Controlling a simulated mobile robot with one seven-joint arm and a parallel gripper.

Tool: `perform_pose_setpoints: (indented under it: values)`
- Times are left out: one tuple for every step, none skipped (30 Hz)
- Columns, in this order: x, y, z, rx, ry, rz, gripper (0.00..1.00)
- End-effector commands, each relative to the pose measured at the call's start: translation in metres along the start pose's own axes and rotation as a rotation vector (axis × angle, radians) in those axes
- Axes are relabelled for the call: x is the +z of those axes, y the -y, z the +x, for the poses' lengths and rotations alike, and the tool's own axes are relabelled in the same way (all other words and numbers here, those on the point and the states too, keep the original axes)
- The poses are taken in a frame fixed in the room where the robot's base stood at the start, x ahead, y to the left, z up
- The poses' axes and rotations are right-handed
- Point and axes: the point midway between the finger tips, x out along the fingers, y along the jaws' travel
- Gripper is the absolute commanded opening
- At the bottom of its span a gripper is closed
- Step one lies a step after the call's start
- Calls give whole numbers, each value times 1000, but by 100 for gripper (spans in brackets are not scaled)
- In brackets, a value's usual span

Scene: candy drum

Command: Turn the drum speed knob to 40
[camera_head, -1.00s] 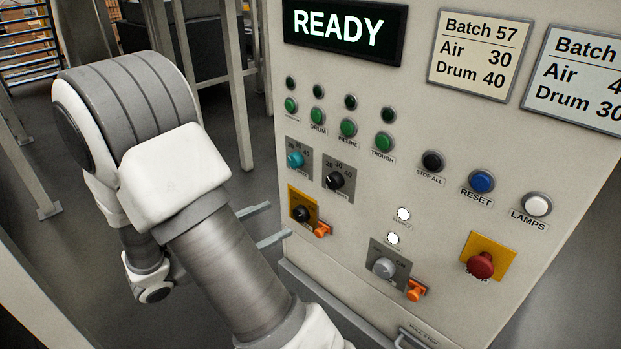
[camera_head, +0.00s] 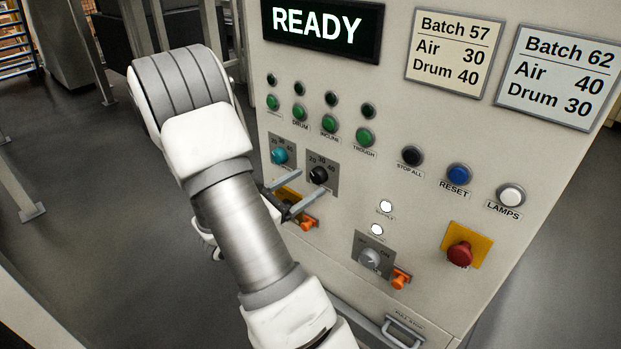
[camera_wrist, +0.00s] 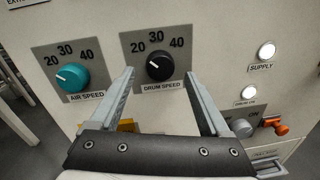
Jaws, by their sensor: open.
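The drum speed knob (camera_wrist: 159,66) is black, on a grey plate marked 20, 30 and 40. Its pointer line points up and left, toward 20. It also shows in the head view (camera_head: 319,175). My gripper (camera_wrist: 157,85) is open and empty in the wrist view, its two fingers below and to either side of the knob. In the head view my gripper (camera_head: 292,190) is in front of the panel, close to the knob. I cannot tell whether a fingertip touches the plate.
The teal air speed knob (camera_wrist: 72,77) is just left, also pointing toward 20. Below are a yellow plate (camera_head: 289,194), an orange lock-like part (camera_head: 307,223) and a grey switch (camera_head: 369,259). A red button (camera_head: 460,255) is at right. A sign (camera_head: 455,51) reads Batch 57, Air 30, Drum 40.

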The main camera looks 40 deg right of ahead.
Motion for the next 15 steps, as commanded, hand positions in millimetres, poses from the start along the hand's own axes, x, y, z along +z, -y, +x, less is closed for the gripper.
perform_pose_setpoints:
  values:
    - [1,0,8,-3,0,0,80]
    - [0,0,11,-2,0,0,80]
    - [0,0,15,-2,-1,0,80]
    - [0,0,17,-2,-1,0,80]
    - [0,0,19,-1,-1,0,80]
    - [0,0,21,0,-1,0,80]
    - [0,0,22,0,-1,0,80]
    - [0,0,23,0,0,0,80]
    - [0,0,24,0,-1,0,80]
    - [0,0,24,0,-1,0,80]
    - [0,0,24,0,-1,0,80]
    - [0,0,24,1,-1,0,80]
    - [0,0,24,1,-1,1,80]
    - [0,0,24,1,-1,1,80]
    - [0,0,24,1,-1,1,80]
